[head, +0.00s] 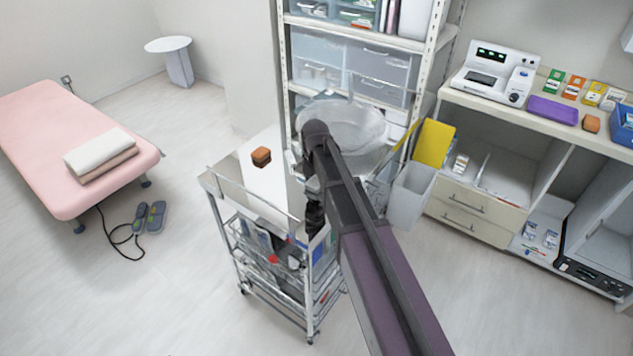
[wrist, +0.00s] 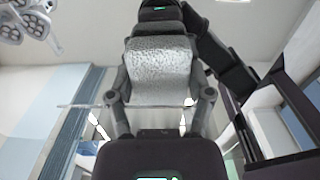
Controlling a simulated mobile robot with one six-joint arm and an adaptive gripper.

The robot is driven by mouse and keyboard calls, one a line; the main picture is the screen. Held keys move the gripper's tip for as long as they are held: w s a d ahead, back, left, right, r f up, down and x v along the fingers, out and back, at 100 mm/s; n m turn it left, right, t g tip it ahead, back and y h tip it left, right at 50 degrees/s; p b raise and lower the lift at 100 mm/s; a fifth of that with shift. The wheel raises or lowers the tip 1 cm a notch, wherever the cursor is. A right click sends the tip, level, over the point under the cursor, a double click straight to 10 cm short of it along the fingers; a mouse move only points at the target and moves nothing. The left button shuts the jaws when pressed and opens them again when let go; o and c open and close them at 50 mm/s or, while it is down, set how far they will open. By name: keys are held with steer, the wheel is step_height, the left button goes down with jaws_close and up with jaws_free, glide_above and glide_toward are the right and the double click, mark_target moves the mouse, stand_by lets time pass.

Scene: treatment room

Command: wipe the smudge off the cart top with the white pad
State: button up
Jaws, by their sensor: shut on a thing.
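The white pad (wrist: 158,72) has a rough, mottled surface and sits between the two fingers of my gripper (wrist: 160,100) in the wrist view. My gripper is shut on it. In the head view my gripper (head: 314,212) is a small dark shape, partly hidden by my arm, at the right part of the cart. The pad does not show there. The cart top (head: 262,186) is pale and smooth, with a raised rail along its edge.
A large clear bowl (head: 350,122) is behind my arm, near the shelf rack (head: 360,37). A pale bin (head: 409,195) hangs to the right. Open floor lies left of the cart.

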mark_target(300, 202)
steer(key=shift+s+a, duration=0.1)
steer(key=shift+s, duration=0.1)
steer(key=shift+s+a+r, duration=0.1)
steer(key=shift+s+a, duration=1)
steer(key=shift+s, duration=0.25)
steer(key=shift+s+a, duration=0.6)
steer(key=shift+s, duration=0.2)
steer(key=shift+s+a, duration=0.6)
steer(key=shift+s, duration=0.15)
steer(key=shift+w+r+p, duration=0.15)
steer(key=shift+r+p, duration=2.7)
steer(key=shift+p, duration=0.15)
steer(key=shift+r, duration=0.1)
